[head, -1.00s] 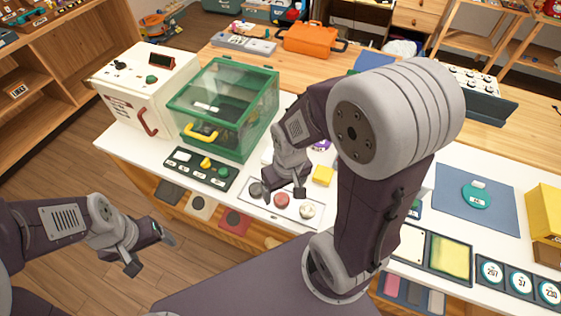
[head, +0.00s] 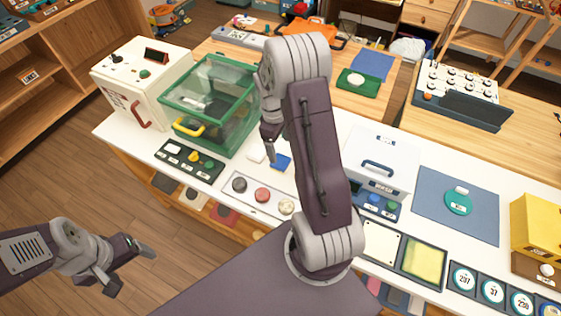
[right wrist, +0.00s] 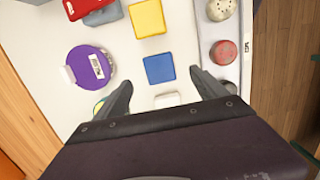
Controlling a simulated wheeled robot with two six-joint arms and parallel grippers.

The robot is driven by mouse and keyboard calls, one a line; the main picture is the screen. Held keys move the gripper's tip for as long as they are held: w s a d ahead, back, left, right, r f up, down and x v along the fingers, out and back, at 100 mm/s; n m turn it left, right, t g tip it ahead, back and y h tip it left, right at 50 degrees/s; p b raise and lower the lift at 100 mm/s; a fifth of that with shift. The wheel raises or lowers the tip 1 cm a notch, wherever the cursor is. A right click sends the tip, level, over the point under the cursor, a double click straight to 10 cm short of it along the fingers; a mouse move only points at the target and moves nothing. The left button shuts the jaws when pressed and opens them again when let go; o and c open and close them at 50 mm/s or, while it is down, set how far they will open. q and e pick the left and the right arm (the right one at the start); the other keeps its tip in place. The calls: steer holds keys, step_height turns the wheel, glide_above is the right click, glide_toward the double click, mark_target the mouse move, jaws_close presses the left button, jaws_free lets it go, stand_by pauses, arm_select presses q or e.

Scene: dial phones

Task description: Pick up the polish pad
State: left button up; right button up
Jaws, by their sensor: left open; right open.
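Small square pads lie flat on the white table: a blue pad (head: 282,162) (right wrist: 158,68), a white pad (head: 256,155) (right wrist: 166,100) and a yellow pad (right wrist: 147,18). I cannot tell by label which one is the polish pad. My right gripper (right wrist: 163,88) is open and empty above the table. In the right wrist view the blue pad appears between and just beyond its fingertips, with the white pad nearer the palm. In the head view my right arm hides the yellow pad. My left gripper (head: 128,268) is open and empty, off the table over the floor.
A tray (head: 263,205) with grey, red and beige round pieces lies beside the pads. A purple labelled disc (right wrist: 91,68) and a red object (right wrist: 85,8) lie on the other side. A green-framed clear case (head: 211,103) and a button panel (head: 189,160) stand to the left.

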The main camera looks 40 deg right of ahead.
mark_target(280, 160)
steer(key=shift+s+d+f, duration=0.15)
steer(key=shift+f, duration=1.8)
steer(key=shift+w+f+p, duration=0.15)
steer(key=shift+f+p, duration=0.1)
steer(key=shift+f, duration=1.1)
steer(key=shift+w+f+p, duration=0.1)
steer(key=shift+f+p, duration=0.1)
steer(key=shift+f, duration=1.15)
steer(key=c, duration=1.5)
